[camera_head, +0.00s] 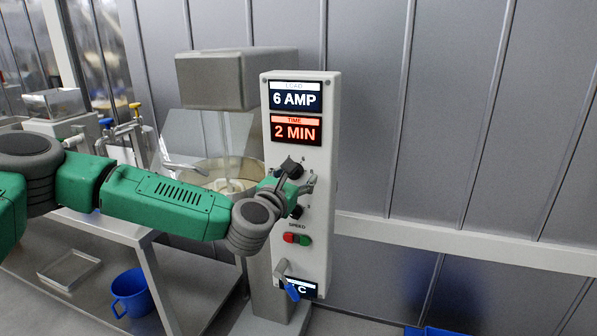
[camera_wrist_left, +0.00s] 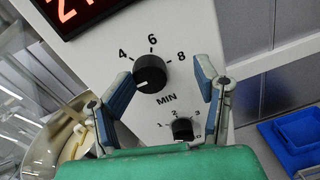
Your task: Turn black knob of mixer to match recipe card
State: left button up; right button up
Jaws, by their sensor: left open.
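The mixer (camera_head: 325,230) is a white upright panel with a grey head over a bowl. The black MIN knob (camera_wrist_left: 150,74) has 4, 6 and 8 around it; its exact setting is unclear. A smaller black knob (camera_wrist_left: 183,128) sits below, with 1, 2 and 3. My left gripper (camera_head: 292,180) is at the panel, fingers open. In the left wrist view its fingers (camera_wrist_left: 164,72) stand apart on either side of the MIN knob; I cannot tell whether they touch the panel. No recipe card is visible. My right gripper is not in view.
Displays read 6 AMP (camera_head: 295,99) and 2 MIN (camera_head: 296,131). Red and green buttons (camera_head: 298,239) sit below the knobs, above a lower display (camera_head: 308,289) partly covered by a grey-and-blue part.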

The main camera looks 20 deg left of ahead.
pick_arm(q)
jog(key=a, duration=0.1)
jog(key=w+a+f, duration=0.1)
jog(key=shift+w+a, duration=0.3)
jog(key=shift+a, duration=0.05)
jog(key=shift+s+d+r, duration=0.1)
jog(key=shift+d+r, duration=0.15)
jog(key=shift+d, duration=0.3)
jog(key=c, duration=1)
jog(key=shift+s+d+r, duration=0.15)
jog(key=shift+d+r, duration=0.1)
jog(key=shift+d, duration=0.25)
jog(key=shift+c, duration=0.7)
jog(key=shift+a, duration=0.4)
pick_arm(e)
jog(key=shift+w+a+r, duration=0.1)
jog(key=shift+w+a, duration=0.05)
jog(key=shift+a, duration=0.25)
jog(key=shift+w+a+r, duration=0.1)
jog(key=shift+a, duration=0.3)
